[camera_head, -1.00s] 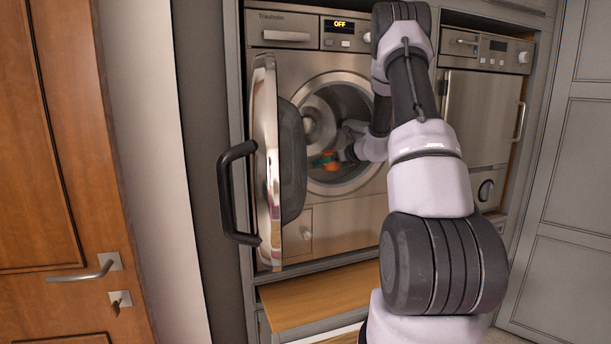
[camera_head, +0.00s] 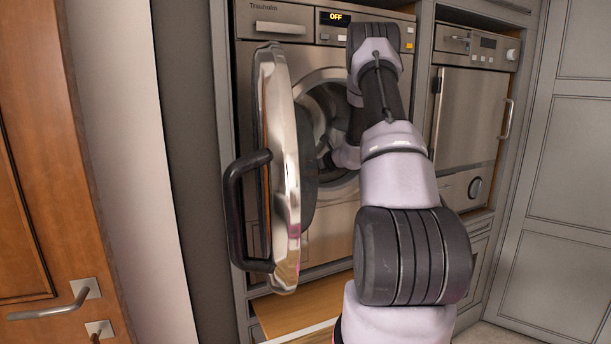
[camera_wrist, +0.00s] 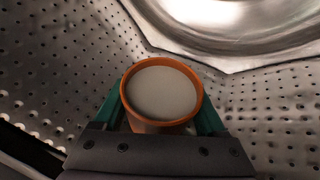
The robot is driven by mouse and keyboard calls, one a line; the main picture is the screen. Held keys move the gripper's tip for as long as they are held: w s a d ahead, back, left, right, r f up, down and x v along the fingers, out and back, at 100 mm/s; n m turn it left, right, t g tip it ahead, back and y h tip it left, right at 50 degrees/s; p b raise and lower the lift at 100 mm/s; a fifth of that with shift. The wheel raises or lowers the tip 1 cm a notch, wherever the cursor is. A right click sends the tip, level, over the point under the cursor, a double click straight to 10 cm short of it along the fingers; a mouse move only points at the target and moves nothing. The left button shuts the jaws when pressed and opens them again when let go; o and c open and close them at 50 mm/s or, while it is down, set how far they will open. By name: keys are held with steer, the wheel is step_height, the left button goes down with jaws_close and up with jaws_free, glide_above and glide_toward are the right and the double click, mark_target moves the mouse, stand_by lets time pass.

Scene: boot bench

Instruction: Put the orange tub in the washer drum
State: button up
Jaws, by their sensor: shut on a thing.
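The orange tub (camera_wrist: 160,125) has an orange rim and a pale grey top face. In the wrist view it sits between the green fingers of my gripper (camera_wrist: 162,122), which is shut on it. Perforated metal drum wall (camera_wrist: 60,65) surrounds it there, so tub and gripper are inside the washer drum. I cannot tell whether the tub touches the drum. In the head view the washer (camera_head: 270,25) stands with its round door (camera_head: 285,170) open to the left. My arm reaches into the opening. The tub and fingertips are hidden there by the door and arm.
The open door with its black handle (camera_head: 235,210) stands close to the left of my arm. A second appliance (camera_head: 470,110) is on the right, shut. A wooden shelf (camera_head: 300,305) lies below the washer. A brown door (camera_head: 35,150) is at far left.

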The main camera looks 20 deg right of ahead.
steer(key=shift+f, duration=1.15)
steer(key=shift+f, duration=0.15)
steer(key=o, duration=1.4)
steer(key=shift+s+r, duration=0.15)
steer(key=shift+r, duration=0.05)
steer(key=v, duration=1.1)
steer(key=shift+s+d+r, duration=0.15)
steer(key=shift+s+r, duration=0.05)
steer(key=shift+s, duration=0.05)
